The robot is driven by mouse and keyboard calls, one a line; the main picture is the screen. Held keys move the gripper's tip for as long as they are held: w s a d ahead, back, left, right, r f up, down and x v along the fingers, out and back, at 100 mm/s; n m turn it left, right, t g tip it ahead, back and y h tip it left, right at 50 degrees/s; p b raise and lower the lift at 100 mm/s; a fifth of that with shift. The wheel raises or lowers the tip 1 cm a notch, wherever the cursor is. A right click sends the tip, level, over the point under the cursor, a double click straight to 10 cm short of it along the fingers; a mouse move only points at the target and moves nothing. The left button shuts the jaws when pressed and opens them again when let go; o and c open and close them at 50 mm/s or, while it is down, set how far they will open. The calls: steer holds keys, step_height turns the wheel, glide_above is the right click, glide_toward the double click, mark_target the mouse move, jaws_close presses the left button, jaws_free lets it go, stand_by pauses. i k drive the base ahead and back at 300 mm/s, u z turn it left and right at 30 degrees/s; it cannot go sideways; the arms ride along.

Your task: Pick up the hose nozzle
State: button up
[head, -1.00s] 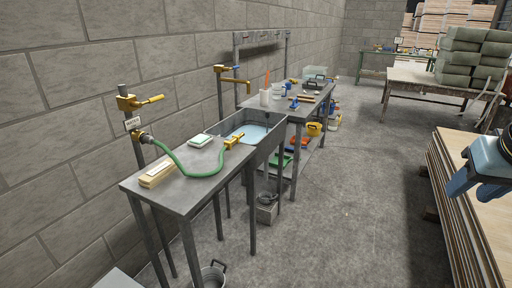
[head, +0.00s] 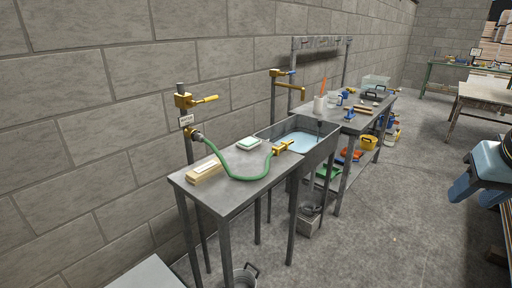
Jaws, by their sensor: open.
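The brass hose nozzle (head: 283,147) lies at the far right edge of the grey metal side table (head: 228,198), next to the sink. It is joined to the end of a green hose (head: 250,178), which curves across the tabletop from the wall tap (head: 197,100).
The metal sink (head: 328,133) holds water. A wooden block or brush (head: 204,172) and a small white-green item (head: 249,143) share the tabletop. A cluttered bench (head: 372,106) stands beyond. A bucket (head: 244,278) is under the table. The floor aisle (head: 400,220) is clear.

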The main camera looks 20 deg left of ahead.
mark_target(284, 146)
steer(key=u, duration=0.45)
steer(key=i, duration=1.5)
steer(key=z, duration=0.5)
